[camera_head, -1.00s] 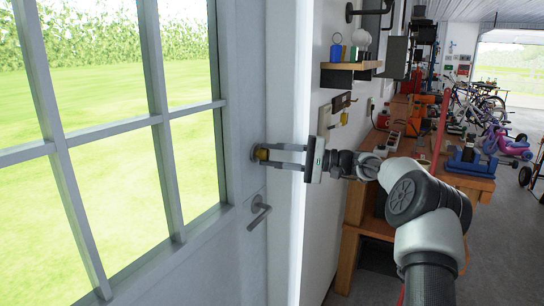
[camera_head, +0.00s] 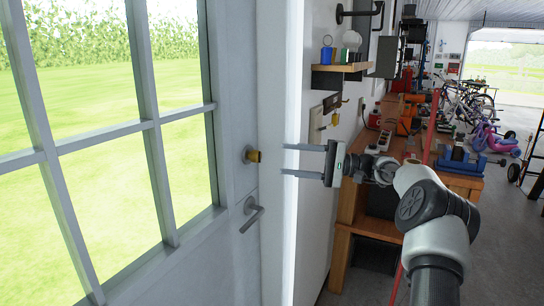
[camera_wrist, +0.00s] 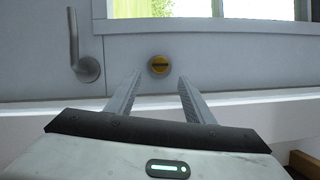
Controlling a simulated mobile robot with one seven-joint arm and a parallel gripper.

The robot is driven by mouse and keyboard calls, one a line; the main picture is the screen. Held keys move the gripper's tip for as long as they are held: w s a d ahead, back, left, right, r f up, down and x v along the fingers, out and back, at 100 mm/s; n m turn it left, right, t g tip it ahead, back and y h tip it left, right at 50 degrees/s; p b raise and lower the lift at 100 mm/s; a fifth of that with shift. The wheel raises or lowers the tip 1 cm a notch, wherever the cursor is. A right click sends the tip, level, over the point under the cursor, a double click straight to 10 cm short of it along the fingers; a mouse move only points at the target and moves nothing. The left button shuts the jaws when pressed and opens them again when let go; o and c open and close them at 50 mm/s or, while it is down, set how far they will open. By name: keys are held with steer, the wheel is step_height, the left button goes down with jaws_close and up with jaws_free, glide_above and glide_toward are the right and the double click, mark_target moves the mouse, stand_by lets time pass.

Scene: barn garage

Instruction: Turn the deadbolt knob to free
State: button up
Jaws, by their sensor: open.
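The deadbolt knob (camera_head: 254,156) is a small brass piece on a round plate, set on the white door (camera_head: 232,250) above the lever handle (camera_head: 252,214). In the wrist view the knob (camera_wrist: 158,66) shows a dark bar across its yellow face, lying level in that picture. My gripper (camera_head: 284,160) is open and empty, to the right of the knob and apart from it. In the wrist view my gripper's fingertips (camera_wrist: 159,77) stand on either side of the knob's line, short of it.
Door window panes (camera_head: 90,180) fill the left. A small wall shelf (camera_head: 340,67) with objects and a key rack (camera_head: 325,112) are on the wall right of the door. A wooden workbench (camera_head: 375,228) stands beyond my arm.

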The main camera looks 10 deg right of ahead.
steer(key=p+v, duration=0.1)
steer(key=v, duration=0.8)
steer(key=shift+d, duration=0.15)
steer(key=shift+s, duration=0.1)
